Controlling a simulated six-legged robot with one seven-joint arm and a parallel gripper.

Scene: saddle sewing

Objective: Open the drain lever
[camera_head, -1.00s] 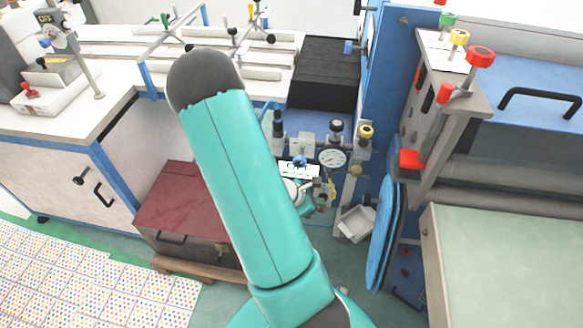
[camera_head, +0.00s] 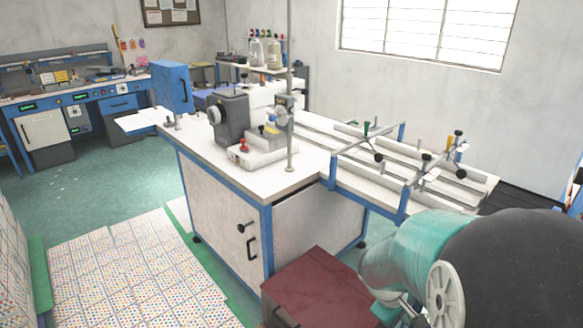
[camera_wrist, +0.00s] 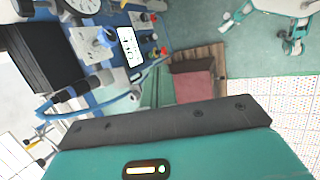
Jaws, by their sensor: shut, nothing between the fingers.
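The wrist view shows the blue equipment panel with a blue-topped valve (camera_wrist: 102,38), a white label (camera_wrist: 130,46) and part of a round gauge (camera_wrist: 84,5). I cannot tell which of these parts is the drain lever. My gripper's fingertips do not show in either current view. A teal and dark part of my own arm fills the bottom of the wrist view and the lower right of the head view. The panel is out of the head view.
A white workbench (camera_head: 310,184) with clamps and rods stands ahead. A dark red box (camera_head: 312,285) is on the floor beside it, near my arm. Dotted floor sheets (camera_head: 130,270) lie at left.

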